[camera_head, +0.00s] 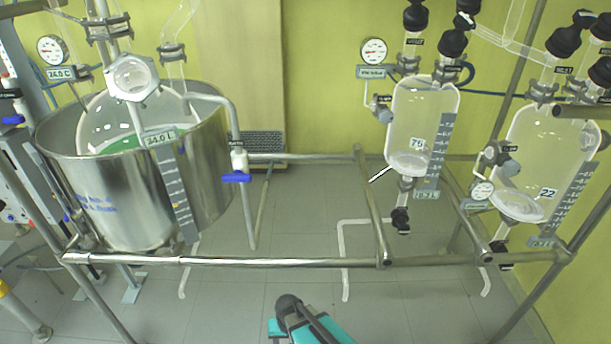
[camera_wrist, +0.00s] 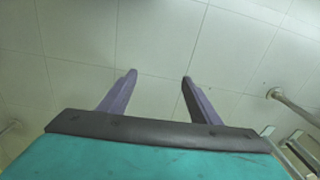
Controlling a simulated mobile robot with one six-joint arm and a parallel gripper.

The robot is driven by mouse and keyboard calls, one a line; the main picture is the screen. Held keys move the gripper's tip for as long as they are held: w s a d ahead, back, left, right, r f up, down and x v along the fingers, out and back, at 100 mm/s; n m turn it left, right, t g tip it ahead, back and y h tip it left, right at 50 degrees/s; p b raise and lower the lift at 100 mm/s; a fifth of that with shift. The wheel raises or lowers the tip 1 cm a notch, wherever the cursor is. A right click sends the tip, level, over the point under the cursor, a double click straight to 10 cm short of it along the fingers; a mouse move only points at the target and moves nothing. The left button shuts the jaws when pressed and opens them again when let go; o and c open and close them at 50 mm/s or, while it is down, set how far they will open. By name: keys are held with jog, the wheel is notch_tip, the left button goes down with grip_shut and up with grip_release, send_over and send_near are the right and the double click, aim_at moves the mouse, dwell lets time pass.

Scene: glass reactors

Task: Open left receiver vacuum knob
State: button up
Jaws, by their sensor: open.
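The left receiver (camera_head: 421,125) is a clear glass vessel in the right half of the head view, marked 75 on its front. A grey round knob (camera_head: 384,114) sits on a small side fitting at its upper left, below a dial gauge (camera_head: 373,50). I take this for the vacuum knob; its lettering is too small to read, and I cannot tell its setting. My gripper (camera_wrist: 158,78) shows in the wrist view, with two purple-grey fingers apart and nothing between them, above floor tiles. The knob does not show in the wrist view.
A steel-jacketed reactor (camera_head: 120,195) stands at left. The right receiver (camera_head: 548,150) hangs at right with its own side knob (camera_head: 508,167). A horizontal metal rail (camera_head: 300,262) crosses in front of the glassware. Open tiled floor lies between reactor and receivers.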

jog(key=s+d+r+g+p, duration=0.2)
jog(key=s+d+g+p, duration=0.1)
jog(key=s+d, duration=0.6)
jog(key=s+d+r+g+p, duration=0.1)
jog(key=s+d+g+p, duration=0.2)
jog(key=s+d, duration=0.6)
jog(key=shift+s+d+r, duration=0.25)
jog(key=shift+s+r, duration=0.15)
jog(key=shift+s, duration=0.7)
jog(key=c, duration=0.7)
jog(key=shift+o, duration=0.2)
